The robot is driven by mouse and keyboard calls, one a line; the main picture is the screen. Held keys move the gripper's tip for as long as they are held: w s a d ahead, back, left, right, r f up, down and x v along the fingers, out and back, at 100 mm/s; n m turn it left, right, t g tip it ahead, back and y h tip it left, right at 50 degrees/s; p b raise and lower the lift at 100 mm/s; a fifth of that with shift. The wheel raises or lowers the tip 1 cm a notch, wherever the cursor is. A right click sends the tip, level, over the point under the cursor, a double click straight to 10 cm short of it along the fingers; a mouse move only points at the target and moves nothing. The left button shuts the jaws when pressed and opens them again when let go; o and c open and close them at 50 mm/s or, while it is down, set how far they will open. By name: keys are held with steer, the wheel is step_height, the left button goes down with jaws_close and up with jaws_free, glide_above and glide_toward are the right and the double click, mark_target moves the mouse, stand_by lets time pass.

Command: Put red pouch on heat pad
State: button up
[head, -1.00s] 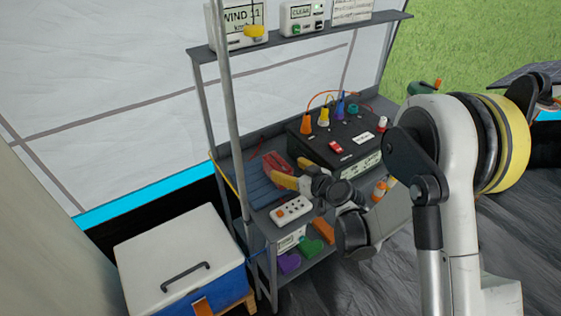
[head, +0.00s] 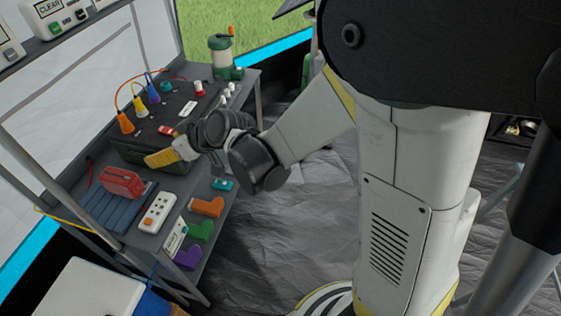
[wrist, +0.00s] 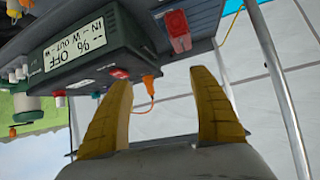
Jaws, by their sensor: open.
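The red pouch (head: 122,182) rests on the far end of a dark blue ridged pad (head: 112,212), which looks like the heat pad, on the grey bench. It looks upright. My gripper (head: 152,160) is to the right of the pouch, in front of the black power box, and apart from the pouch. In the wrist view my gripper (wrist: 165,88) has its two yellow fingers wide apart with nothing between them. That view looks upside down, and a red item that seems to be the pouch (wrist: 178,32) shows beyond the fingers.
The power box (head: 150,150) with coloured plugs stands behind my gripper. A white socket strip (head: 158,212) lies beside the pad. Coloured blocks (head: 201,230) sit on the lower shelf. A shelf post and a white cooler (head: 85,290) are at the left.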

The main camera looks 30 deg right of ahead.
steer(key=s+d+r+m+h, duration=0.3)
steer(key=s+d, duration=0.7)
steer(key=d, duration=0.1)
steer(key=s+d+r+m+g+h, duration=0.1)
steer(key=s+d+m+h, duration=0.3)
steer(key=s+d, duration=0.7)
steer(key=shift+s+r, duration=0.25)
steer(key=shift+r, duration=0.65)
steer(key=shift+a, duration=0.1)
